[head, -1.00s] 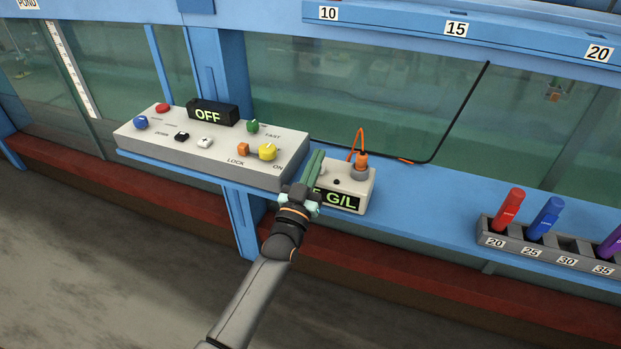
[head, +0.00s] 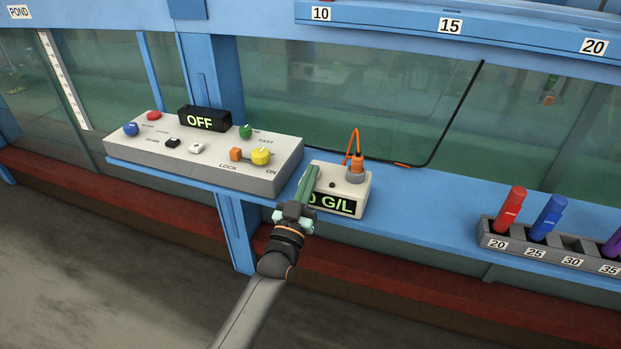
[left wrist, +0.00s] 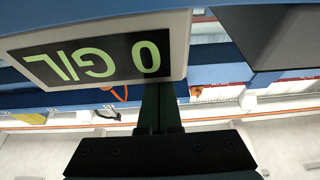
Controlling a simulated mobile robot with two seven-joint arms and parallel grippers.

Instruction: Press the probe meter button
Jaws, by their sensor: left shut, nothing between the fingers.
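The probe meter (head: 352,184) is a small pale box on the blue ledge, with a green-lit display (head: 335,203) ending in "0 G/L". An orange probe plug with a cable (head: 356,160) stands in its top, and a small dark round spot (head: 332,184) shows beside it. My left gripper (head: 308,178) is shut and empty, its green fingers over the meter's left end, covering part of the display and top. I cannot tell whether they touch it. In the left wrist view the display (left wrist: 95,62) appears upside down, with the fingers (left wrist: 160,105) close by. My right gripper is out of view.
A grey control panel (head: 240,178) with coloured knobs and an "OFF" display (head: 203,119) stands just left of the meter. A rack (head: 565,258) with red, blue and purple marker-like sticks sits at the right. The blue ledge (head: 420,215) between meter and rack is clear.

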